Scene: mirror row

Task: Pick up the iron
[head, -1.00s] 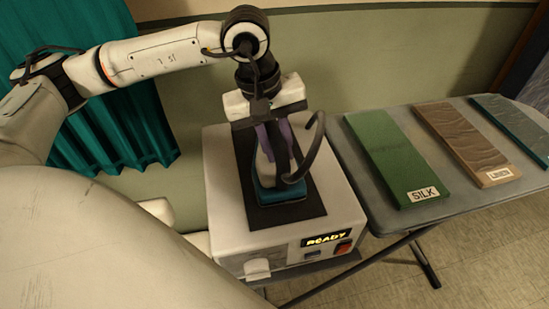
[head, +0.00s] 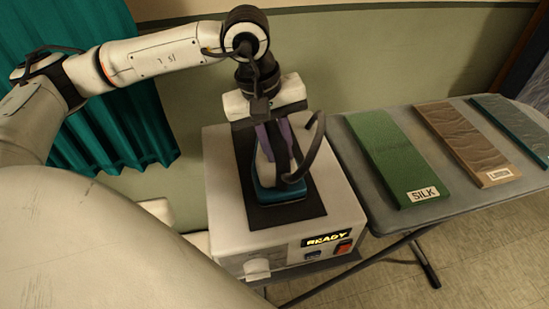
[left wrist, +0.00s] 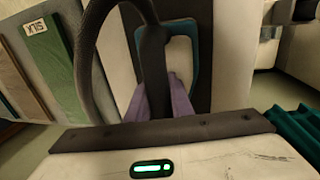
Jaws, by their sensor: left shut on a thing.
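The iron (head: 279,194) has a teal and white body, a dark handle and a thick dark cord. It rests on the dark pad (head: 312,207) on top of a white station whose display reads READY. My left gripper (head: 275,138) comes down from above and is shut on the iron's handle. In the left wrist view the purple fingers (left wrist: 172,100) are around the dark handle, and the iron's teal and white body (left wrist: 181,58) lies beyond. The fingers hide part of the handle. My right gripper is not in view.
An ironing board (head: 432,214) stands to the right of the station (head: 225,232). On it lie a green panel labelled SILK (head: 385,155), a brown panel (head: 465,140) and a teal panel (head: 515,122). A teal curtain (head: 125,120) hangs at the left. The cord loops up beside the gripper.

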